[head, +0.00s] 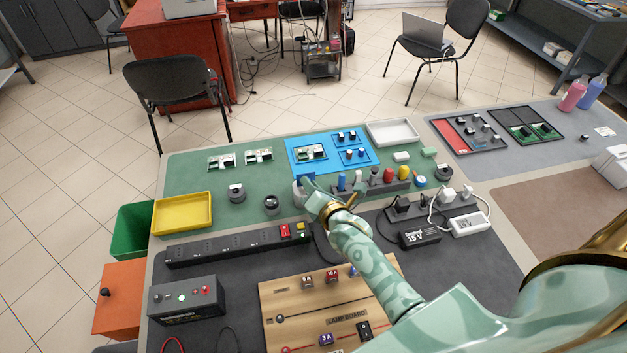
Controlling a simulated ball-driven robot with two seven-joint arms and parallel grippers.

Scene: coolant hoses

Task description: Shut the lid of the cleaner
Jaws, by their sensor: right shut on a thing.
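My right gripper (309,188) reaches in from the lower right over the green mat, with its fingers at a small pale grey round container (298,194). This container looks like the cleaner. A blue piece, which looks like its lid (305,181), shows at the fingertips. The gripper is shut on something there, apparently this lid. The fingers partly hide the container, and I cannot tell the lid's exact angle. My left gripper is not in view.
Two dark round items (237,194) (271,205) stand to the left. A rack of coloured bottles (376,184) is close on the right. A blue mat (330,168) with circuit boards lies behind. A black power strip (238,244) lies in front.

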